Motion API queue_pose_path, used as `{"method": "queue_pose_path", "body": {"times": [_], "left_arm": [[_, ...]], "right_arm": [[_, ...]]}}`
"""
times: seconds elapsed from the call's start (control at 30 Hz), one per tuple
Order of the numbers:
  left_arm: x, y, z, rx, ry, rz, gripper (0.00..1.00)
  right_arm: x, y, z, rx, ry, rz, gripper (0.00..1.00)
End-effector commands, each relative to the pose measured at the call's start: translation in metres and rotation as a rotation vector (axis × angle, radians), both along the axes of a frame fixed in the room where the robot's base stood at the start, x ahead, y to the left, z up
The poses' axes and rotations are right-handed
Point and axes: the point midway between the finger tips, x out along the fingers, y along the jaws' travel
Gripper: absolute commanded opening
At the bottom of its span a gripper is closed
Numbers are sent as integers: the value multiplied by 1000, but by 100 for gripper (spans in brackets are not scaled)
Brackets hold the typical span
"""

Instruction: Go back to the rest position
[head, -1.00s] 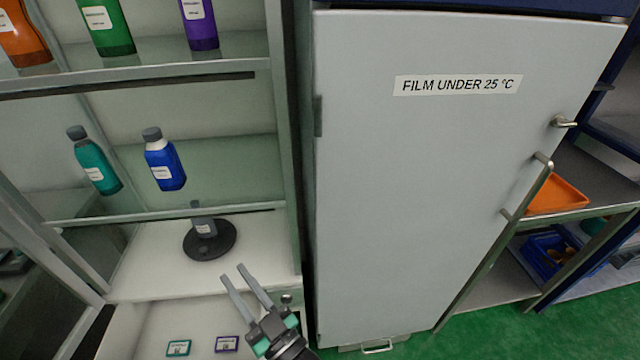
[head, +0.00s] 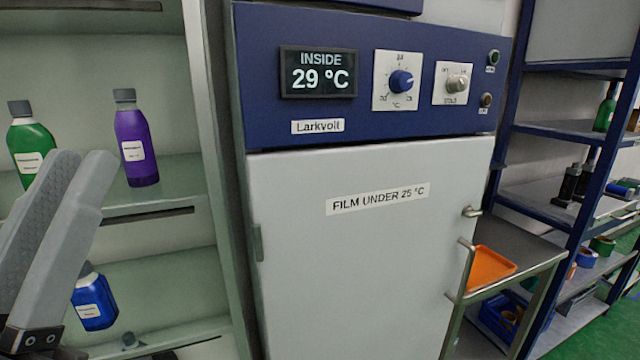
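My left gripper (head: 62,215) shows large at the lower left of the head view, close to the camera. Its two grey fingers point up and to the right, and a narrow gap shows between them, with nothing seen held there. It is in front of the shelf cabinet, covering part of the shelves and of a blue bottle (head: 95,300). My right gripper is not in view.
The cabinet's shelf (head: 160,195) holds a green bottle (head: 30,145) and a purple bottle (head: 135,140). A closed Larkvolt unit (head: 350,250) fills the middle, its display (head: 318,75) reading 29 °C. An orange tray (head: 490,267) lies on a trolley at right.

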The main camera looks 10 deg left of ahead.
Motion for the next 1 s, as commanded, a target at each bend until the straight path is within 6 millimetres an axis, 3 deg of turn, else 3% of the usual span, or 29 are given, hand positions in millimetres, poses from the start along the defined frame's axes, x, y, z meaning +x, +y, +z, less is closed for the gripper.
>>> {"method": "queue_pose_path", "body": {"times": [0.03, 0.27, 0.6, 0.7, 0.83, 1.0], "left_arm": [[-3, 0, 37, -5, -15, -7, 27], [-2, -1, 130, -1, -14, -6, 27], [-2, -1, 299, 1, -14, -6, 27], [-2, -1, 342, 1, -14, -6, 27], [-2, -1, 376, 1, -13, -6, 27], [-2, -1, 385, 1, -13, -6, 27]], "right_arm": [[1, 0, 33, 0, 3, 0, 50], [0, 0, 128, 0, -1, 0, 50], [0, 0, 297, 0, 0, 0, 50], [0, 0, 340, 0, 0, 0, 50], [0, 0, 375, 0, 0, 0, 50], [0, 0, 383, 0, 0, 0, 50]]}}
